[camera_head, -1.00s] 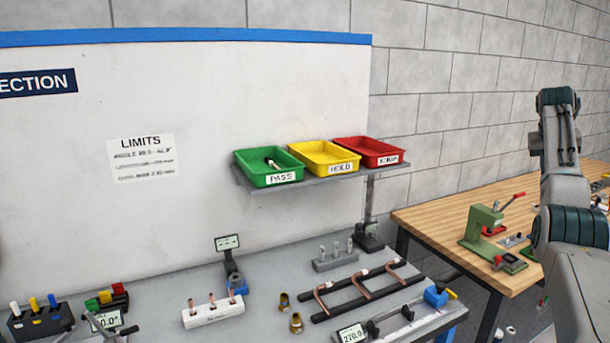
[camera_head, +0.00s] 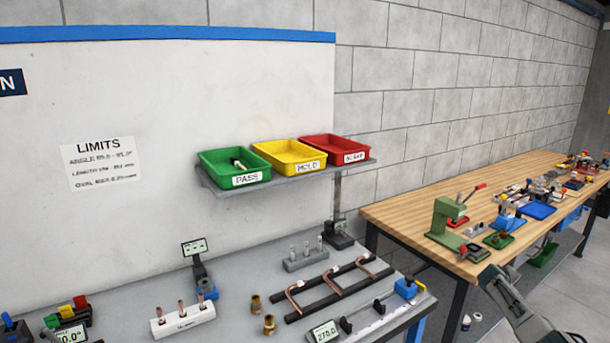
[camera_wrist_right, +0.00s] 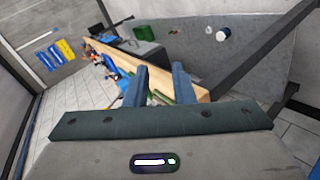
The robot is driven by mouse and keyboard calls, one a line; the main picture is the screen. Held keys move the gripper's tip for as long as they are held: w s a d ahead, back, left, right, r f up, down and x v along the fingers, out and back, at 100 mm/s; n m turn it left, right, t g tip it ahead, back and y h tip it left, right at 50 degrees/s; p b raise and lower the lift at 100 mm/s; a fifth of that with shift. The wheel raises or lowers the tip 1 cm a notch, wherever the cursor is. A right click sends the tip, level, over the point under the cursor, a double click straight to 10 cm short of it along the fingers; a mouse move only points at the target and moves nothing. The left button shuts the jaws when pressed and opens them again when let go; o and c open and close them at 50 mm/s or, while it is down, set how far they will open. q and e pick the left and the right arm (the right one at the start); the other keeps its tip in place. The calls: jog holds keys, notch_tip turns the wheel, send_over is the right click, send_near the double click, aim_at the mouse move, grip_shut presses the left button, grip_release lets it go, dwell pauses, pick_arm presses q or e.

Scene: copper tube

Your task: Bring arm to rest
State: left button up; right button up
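My right arm (camera_head: 512,308) shows at the lower right of the head view, low beside the wooden bench (camera_head: 400,212). In the right wrist view, my right gripper (camera_wrist_right: 160,78) has its two blue-grey fingers apart with nothing between them. The bench and floor show beyond the fingers, at a distance. My left arm and gripper are not in the head view.
The grey inspection table (camera_head: 245,285) holds bent copper tubes on a black rack (camera_head: 328,288), brass fittings (camera_head: 262,312) and gauges. Green (camera_head: 232,168), yellow (camera_head: 288,156) and red (camera_head: 334,149) trays sit on a shelf. A green press (camera_head: 446,222) stands on the bench.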

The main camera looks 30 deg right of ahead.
jog(key=s+a+f+n+t+y, duration=0.1)
jog(key=s+f+n, duration=0.2)
jog(key=s+f, duration=0.7)
jog(key=s+f+n+t, duration=0.1)
jog(key=s+f+n, duration=0.2)
jog(key=s+f, duration=0.75)
jog(key=s+a+f+m+y, duration=0.15)
jog(key=s+a+f, duration=0.25)
jog(key=a+f, duration=0.45)
jog(key=s+a+f+g+y, duration=0.15)
jog(key=s+a+f, duration=0.35)
jog(key=a, duration=0.6)
jog(key=s+a+f+t+y, duration=0.1)
jog(key=s+a+f+y, duration=0.15)
jog(key=a+f, duration=0.65)
jog(key=s+a+f+m+y, duration=0.1)
jog(key=a+f, duration=0.2)
jog(key=a, duration=0.9)
jog(key=s+a+f+y, duration=0.1)
jog(key=a+f, duration=0.2)
jog(key=a, duration=0.9)
jog(key=s+a+f+m+y, duration=0.1)
jog(key=a+f+y, duration=0.15)
jog(key=a, duration=0.95)
notch_tip(320, 180, down, 10)
jog(key=a+b, duration=0.1)
jog(key=b, duration=0.8)
jog(key=shift+g+h, duration=0.3)
jog(key=shift+g, duration=0.15)
jog(key=shift+s+a+r, duration=0.1)
